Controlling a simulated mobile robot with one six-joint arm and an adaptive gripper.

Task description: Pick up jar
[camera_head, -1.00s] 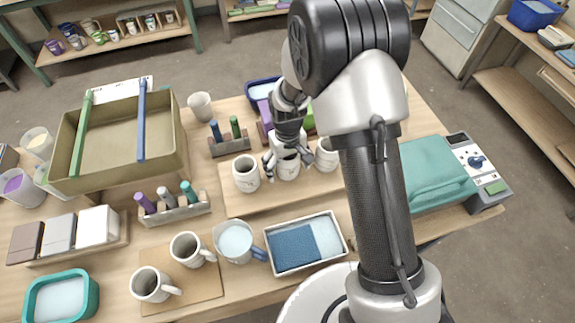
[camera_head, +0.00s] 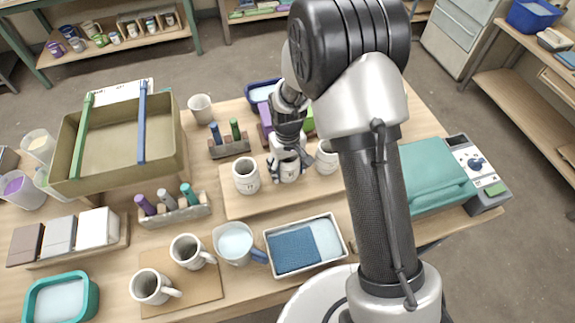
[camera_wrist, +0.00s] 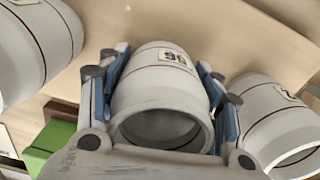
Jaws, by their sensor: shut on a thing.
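The jar (camera_wrist: 160,85) is a white-grey cylinder with a number label that reads like 96 in the wrist view. In the head view the jar (camera_head: 287,172) is the middle one of three in a row on a wooden board (camera_head: 250,206). My gripper (camera_wrist: 163,90) is shut on this jar, with a blue-padded finger on each side of it. In the head view my gripper (camera_head: 287,155) comes down over the jar from above and hides its top. I cannot tell whether the jar's base touches the board.
Similar jars stand close on both sides, one at the left (camera_head: 246,175) and one at the right (camera_head: 327,157). A holder with glaze sticks (camera_head: 229,147) and a purple block (camera_head: 264,134) are behind. A tray with blue cloth (camera_head: 304,246) lies in front.

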